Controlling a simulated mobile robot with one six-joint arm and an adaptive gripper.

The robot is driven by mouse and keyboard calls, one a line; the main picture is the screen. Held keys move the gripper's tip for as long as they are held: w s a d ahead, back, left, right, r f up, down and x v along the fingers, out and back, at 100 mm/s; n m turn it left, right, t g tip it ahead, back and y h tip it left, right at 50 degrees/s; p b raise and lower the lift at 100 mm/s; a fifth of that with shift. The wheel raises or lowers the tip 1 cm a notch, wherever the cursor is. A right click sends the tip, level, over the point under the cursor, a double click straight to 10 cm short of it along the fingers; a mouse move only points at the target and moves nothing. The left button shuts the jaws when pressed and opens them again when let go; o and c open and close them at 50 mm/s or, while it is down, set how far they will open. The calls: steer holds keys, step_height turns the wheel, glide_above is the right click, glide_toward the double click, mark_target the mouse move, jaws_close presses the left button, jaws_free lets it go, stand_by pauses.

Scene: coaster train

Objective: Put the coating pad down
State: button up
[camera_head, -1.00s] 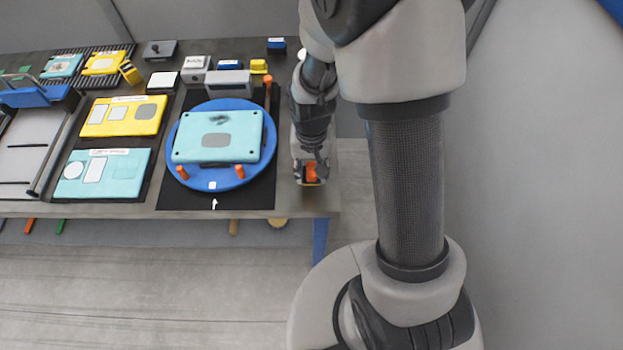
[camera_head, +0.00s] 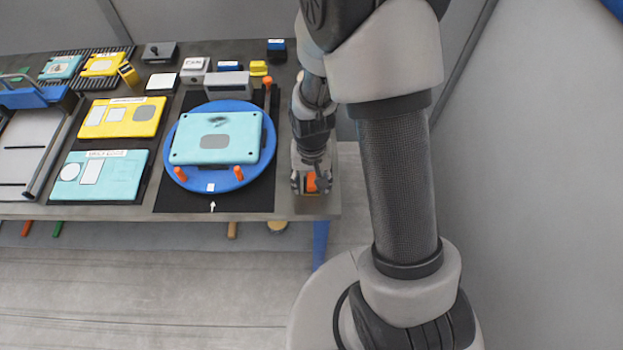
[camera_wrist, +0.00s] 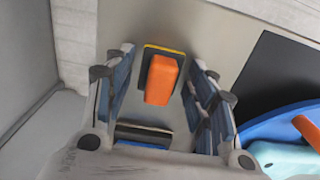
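The coating pad, with an orange handle on a dark base with a yellow edge, is at the table's front right in the head view (camera_head: 311,182). In the wrist view the coating pad (camera_wrist: 161,80) lies between my fingers, on or very near the grey tabletop. My gripper (camera_head: 311,184) is over it, pointing down. In the wrist view my gripper (camera_wrist: 163,65) is open, with a gap on each side of the orange handle. The pad's underside is hidden, so contact with the table cannot be seen directly.
Left of the pad, a blue turntable (camera_head: 221,186) with orange pegs carries a cyan panel (camera_head: 235,151) with a dark smudge. It stands on a black mat (camera_head: 250,203). Yellow and cyan panels lie farther left. The table's right edge is close to my gripper.

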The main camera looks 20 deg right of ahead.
steer(key=shift+o, duration=0.2)
step_height(320, 180, up, 13)
steer(key=p, duration=0.4)
step_height(320, 180, up, 13)
steer(key=n+t, duration=0.2)
glide_above(311, 180)
steer(key=s, duration=0.6)
steer(key=s+r+n+t, duration=0.1)
steer(key=s+r+t, duration=0.1)
steer(key=s+r, duration=0.5)
steer(key=shift+s+r+n+t, duration=0.15)
steer(key=shift+s+n+t, duration=0.15)
steer(key=shift+s, duration=0.75)
steer(key=shift+d, duration=0.1)
step_height(311, 180, down, 3)
steer(key=b, duration=0.2)
steer(key=shift+r+b, duration=0.15)
steer(key=shift+b, duration=0.15)
